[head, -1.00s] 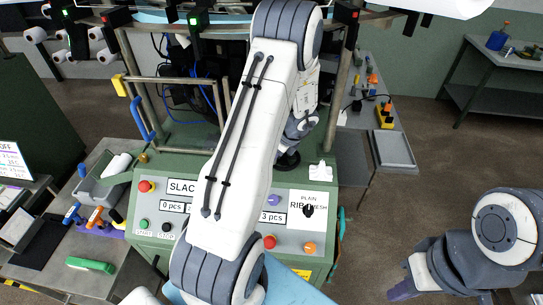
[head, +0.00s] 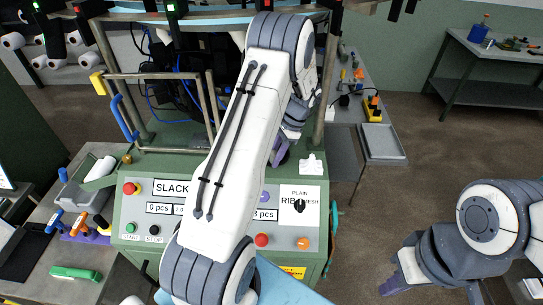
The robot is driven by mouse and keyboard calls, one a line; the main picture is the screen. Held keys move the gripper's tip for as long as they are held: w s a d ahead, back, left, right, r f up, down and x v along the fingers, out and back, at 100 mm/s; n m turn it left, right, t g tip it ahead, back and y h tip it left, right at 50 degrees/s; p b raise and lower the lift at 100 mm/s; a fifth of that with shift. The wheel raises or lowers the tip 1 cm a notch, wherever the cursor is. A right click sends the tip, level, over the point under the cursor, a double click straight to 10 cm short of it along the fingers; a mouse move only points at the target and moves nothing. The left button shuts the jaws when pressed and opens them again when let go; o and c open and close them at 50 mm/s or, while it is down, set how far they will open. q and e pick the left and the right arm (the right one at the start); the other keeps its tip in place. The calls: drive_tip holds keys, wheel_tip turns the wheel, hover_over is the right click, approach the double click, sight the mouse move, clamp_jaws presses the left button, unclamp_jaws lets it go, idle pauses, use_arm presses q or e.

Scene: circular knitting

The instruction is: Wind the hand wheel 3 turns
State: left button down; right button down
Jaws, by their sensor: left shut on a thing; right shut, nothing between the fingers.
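My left arm reaches across the middle of the head view, over the green machine's control panel (head: 222,214). Its gripper (head: 279,153) is at the far end, beyond the panel's back edge, with a purple finger partly showing behind the arm. It is shut on what appears to be the hand wheel's handle, mostly hidden by the arm and gripper. How far the wheel is turned cannot be seen. My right gripper (head: 393,286) is at the lower right, shut and empty, apart from the machine.
A barred guard with a blue handle (head: 124,117) stands at the machine's left. A teal curved part (head: 333,235) is on the console's right side.

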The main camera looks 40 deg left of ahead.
use_arm(q)
drive_tip(key=shift+w+d+n+h+p, duration=0.25)
drive_tip(key=shift+n+p, duration=0.25)
drive_tip(key=shift+n, duration=0.3)
drive_tip(key=c, duration=0.6)
unclamp_jaws()
